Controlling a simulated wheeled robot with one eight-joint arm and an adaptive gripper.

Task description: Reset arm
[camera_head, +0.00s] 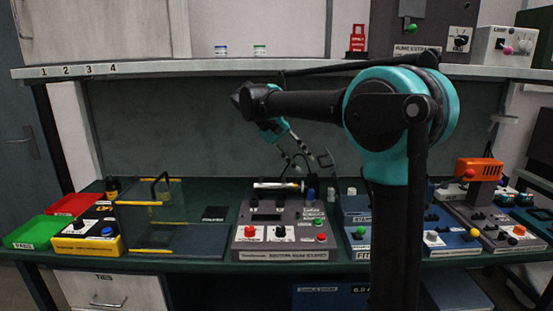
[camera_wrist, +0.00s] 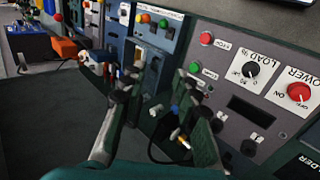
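A light tube-like piece (camera_head: 278,186) lies across the top of the grey device, below and left of the fingers. In the wrist view the grey device (camera_wrist: 285,50) fills the right side, with its red power knob and load knob visible.
Blue devices (camera_head: 440,240) and an orange-topped device (camera_head: 479,170) stand to the right. A clear panel (camera_head: 150,205), a yellow box (camera_head: 85,245), a green tray (camera_head: 33,232) and a red tray (camera_head: 73,205) are at left. A shelf (camera_head: 190,69) runs above.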

